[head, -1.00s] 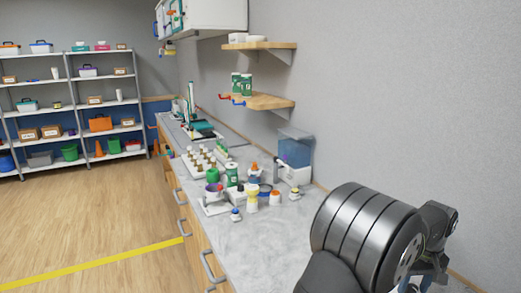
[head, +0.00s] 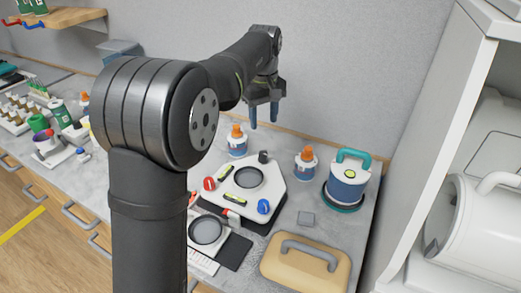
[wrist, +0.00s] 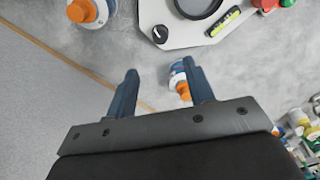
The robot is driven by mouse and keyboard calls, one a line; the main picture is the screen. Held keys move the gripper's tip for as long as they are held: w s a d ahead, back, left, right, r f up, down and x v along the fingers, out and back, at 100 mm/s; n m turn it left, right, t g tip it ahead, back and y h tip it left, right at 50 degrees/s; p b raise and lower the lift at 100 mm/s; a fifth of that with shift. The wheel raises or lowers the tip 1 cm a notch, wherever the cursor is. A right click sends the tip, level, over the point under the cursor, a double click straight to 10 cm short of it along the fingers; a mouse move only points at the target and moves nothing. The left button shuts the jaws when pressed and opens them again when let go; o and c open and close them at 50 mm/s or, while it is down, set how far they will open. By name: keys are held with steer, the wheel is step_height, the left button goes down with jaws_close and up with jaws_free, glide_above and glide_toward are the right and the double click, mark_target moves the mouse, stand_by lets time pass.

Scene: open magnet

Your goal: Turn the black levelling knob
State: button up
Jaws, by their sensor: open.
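The black levelling knob (head: 263,157) stands at the back corner of a white three-cornered plate that has a dark round disc in its middle. A red knob (head: 209,184) and a blue knob (head: 263,207) sit at its other corners. In the wrist view the black knob (wrist: 160,34) shows at the plate's edge, ahead of the fingertips. My gripper (head: 263,119) is open and empty, with its blue fingers pointing down. It is above and apart from the knob. The fingers also show in the wrist view (wrist: 160,74), with free space between them.
Orange-capped bottles stand left (head: 237,140) and right (head: 305,163) of the black knob. A teal-handled canister (head: 348,185) stands further right. A tan handled case (head: 305,266) lies in front. The wall is close behind my gripper.

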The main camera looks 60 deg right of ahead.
mark_target(263, 153)
step_height(263, 153, down, 13)
steer(key=shift+r, duration=0.15)
steer(key=c, duration=1)
